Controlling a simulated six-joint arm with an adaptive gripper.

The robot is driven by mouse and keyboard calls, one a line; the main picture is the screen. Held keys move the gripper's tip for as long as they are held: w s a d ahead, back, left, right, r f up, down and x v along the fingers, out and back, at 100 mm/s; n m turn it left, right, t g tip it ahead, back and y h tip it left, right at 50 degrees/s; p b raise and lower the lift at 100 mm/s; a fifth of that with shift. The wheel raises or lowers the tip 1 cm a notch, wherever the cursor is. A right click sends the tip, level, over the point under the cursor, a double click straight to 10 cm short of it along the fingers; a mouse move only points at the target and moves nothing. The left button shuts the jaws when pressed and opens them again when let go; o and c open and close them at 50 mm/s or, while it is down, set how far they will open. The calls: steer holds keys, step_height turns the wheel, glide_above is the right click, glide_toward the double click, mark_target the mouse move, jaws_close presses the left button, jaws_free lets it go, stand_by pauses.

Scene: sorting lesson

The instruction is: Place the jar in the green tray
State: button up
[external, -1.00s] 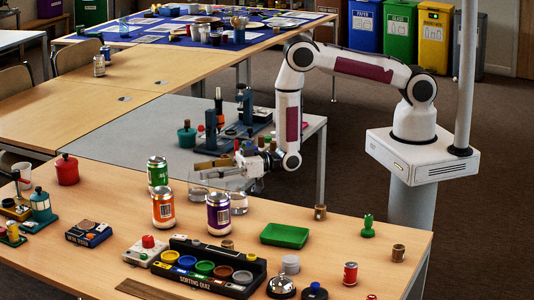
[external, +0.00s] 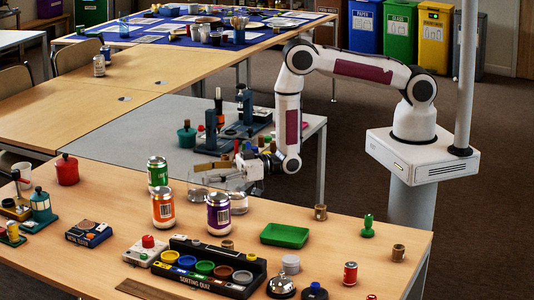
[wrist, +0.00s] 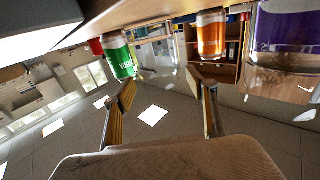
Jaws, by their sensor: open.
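A clear glass jar (external: 239,203) stands at the far edge of the front table, behind the purple can. Clear glass also shows at the right of the wrist view (wrist: 283,87), in front of the purple can. A second clear glass vessel (external: 198,193) stands to its left. The empty green tray (external: 285,236) lies on the front table, right of the cans. My gripper (external: 232,166) is open and empty, just above and behind the glass; its two fingers (wrist: 161,88) show apart in the wrist view. Glass and fingers overlap in the external view, so contact cannot be told.
A sorting quiz rack (external: 209,268), a bell (external: 282,286) and a small red can (external: 350,273) lie nearer.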

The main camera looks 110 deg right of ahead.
steer(key=shift+s, duration=0.55)
steer(key=s, duration=0.2)
steer(key=s+f, duration=0.1)
steer(key=s, duration=0.2)
steer(key=shift+d+f, duration=0.2)
steer(key=shift+s, duration=0.85)
